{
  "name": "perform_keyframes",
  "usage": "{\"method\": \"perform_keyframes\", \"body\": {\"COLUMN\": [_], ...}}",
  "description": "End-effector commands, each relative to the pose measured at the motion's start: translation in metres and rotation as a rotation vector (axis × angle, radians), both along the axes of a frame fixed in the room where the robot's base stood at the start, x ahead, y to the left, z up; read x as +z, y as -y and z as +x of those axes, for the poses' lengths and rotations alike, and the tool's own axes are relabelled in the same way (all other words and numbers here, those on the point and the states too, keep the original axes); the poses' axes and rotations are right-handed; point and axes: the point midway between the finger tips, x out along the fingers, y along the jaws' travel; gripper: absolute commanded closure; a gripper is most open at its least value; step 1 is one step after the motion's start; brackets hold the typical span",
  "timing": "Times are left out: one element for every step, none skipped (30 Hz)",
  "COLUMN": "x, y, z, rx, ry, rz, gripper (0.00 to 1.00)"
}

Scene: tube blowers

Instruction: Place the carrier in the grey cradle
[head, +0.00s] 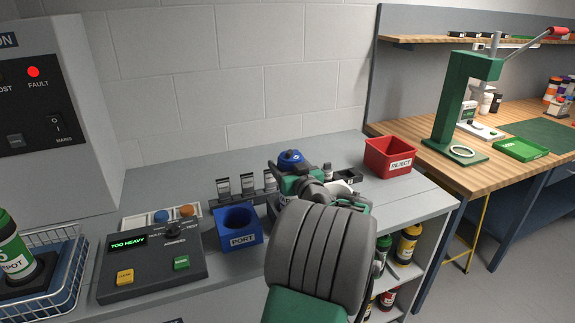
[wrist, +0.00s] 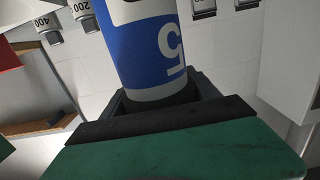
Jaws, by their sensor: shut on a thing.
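The carrier is a blue cylinder (head: 290,157) with a white band. In the wrist view the carrier (wrist: 150,45) shows a large white "5" and a pale lower rim. My gripper (head: 292,172) is shut on it, with dark jaws around its lower part in the wrist view (wrist: 165,98). In the head view the carrier is above the grey bench, behind and right of the blue PORT block; my wrist hides most of it. I cannot make out the grey cradle for certain; my arm covers part of the bench.
The blue PORT block (head: 239,228) has a round opening. A dark console (head: 153,263) reads "TOO HEAVY". Labelled weights (head: 247,184) stand behind the block. A red REJECT bin (head: 390,157) is at right. A wire basket (head: 62,288) is at left. A red FAULT lamp (head: 33,72) is lit.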

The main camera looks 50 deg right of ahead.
Motion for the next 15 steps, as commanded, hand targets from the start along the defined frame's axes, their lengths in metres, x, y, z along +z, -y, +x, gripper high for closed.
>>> {"method": "perform_keyframes", "body": {"x": [-0.0005, -0.0003, -0.0003, -0.0002, -0.0002, -0.0002, -0.0002, -0.0002, -0.0002, -0.0002, -0.0001, -0.0001, -0.0001, 0.0000, 0.0006], "y": [-0.0001, -0.0002, -0.0002, -0.0002, -0.0002, -0.0002, -0.0002, -0.0002, -0.0002, -0.0002, -0.0002, -0.0002, -0.0001, -0.0001, -0.0001], "z": [0.0002, 0.0002, 0.0002, 0.0002, 0.0002, 0.0002, 0.0002, 0.0002, 0.0002, 0.0002, 0.0002, 0.0002, 0.0002, 0.0002, 0.0002], "rx": [0.000, 0.001, 0.001, 0.001, 0.001, 0.001, 0.001, 0.001, 0.001, 0.000, 0.000, 0.000, 0.000, 0.000, 0.000], "ry": [0.000, 0.000, 0.000, 0.000, 0.000, 0.000, 0.000, 0.000, 0.000, 0.000, 0.000, 0.000, 0.000, 0.000, 0.000], "rz": [0.000, 0.000, 0.000, 0.000, 0.000, 0.000, 0.000, 0.000, 0.000, 0.000, 0.000, 0.000, 0.000, 0.000, 0.000], "gripper": [0.28, 0.25, 0.22, 0.19, 0.17, 0.14, 0.11, 0.09, 0.08, 0.08, 0.08, 0.08, 0.08, 0.08, 0.08]}}
